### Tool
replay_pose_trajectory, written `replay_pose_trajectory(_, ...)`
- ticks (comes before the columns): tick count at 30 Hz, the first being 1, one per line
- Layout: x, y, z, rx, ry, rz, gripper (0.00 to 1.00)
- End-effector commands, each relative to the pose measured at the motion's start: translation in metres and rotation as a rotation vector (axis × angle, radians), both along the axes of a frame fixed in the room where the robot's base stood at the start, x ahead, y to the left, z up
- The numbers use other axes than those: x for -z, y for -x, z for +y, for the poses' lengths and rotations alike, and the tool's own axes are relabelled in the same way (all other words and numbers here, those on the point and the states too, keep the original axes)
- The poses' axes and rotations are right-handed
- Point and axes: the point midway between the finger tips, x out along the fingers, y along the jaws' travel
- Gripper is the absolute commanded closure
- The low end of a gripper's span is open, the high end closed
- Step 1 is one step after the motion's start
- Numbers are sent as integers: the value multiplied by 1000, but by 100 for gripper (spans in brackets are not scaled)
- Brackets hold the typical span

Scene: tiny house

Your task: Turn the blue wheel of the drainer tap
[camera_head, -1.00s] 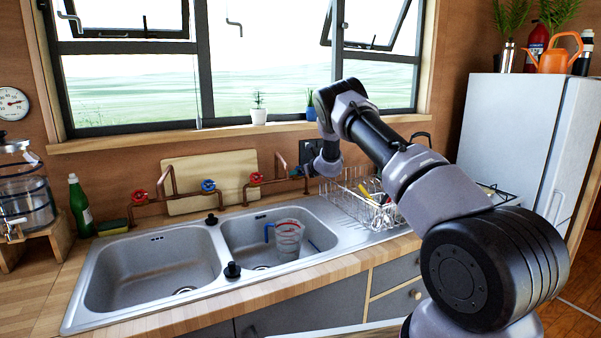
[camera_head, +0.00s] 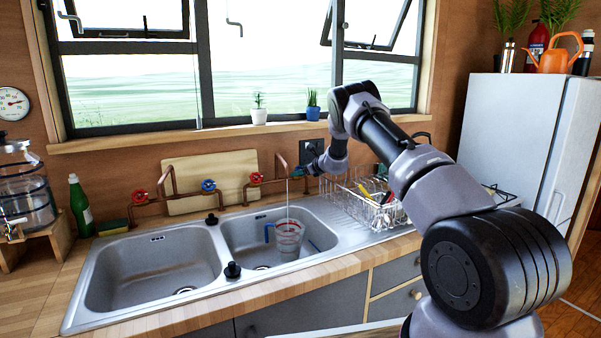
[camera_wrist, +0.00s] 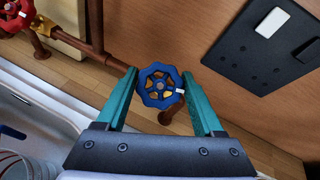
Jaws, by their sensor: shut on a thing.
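The blue wheel (camera_wrist: 160,88) sits on a copper pipe in the wrist view, with a small white mark on its right side. My gripper (camera_wrist: 160,72) has its teal fingers on both sides of the wheel, shut on it. In the head view my gripper (camera_head: 303,170) is at the right end of the right-hand pipes, and it mostly hides that wheel. A thin stream of water (camera_head: 287,200) falls from this tap into a clear jug (camera_head: 289,245) with a blue handle and red markings, standing in the right basin.
The same tap's red wheel (camera_head: 256,178) is to the left. Another tap has a red wheel (camera_head: 139,196) and a blue wheel (camera_head: 208,185). A dish rack (camera_head: 365,207) stands right of the sink. A black socket plate (camera_wrist: 270,48) is on the wall close by.

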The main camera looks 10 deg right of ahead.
Motion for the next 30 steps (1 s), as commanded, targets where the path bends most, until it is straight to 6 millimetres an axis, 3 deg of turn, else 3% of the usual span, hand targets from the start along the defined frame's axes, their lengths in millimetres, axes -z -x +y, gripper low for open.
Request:
replay_pose_trajectory(5, 1, 0, 0, 0, 1, 1, 86)
replay_pose_trajectory(6, 1, 0, 0, 0, 1, 1, 23)
replay_pose_trajectory(8, 1, 0, 0, 0, 1, 1, 1)
replay_pose_trajectory(20, -3, 5, -4, 2, 0, 0, 1)
replay_pose_trajectory(30, -29, 55, -33, 4, -2, 2, 1)
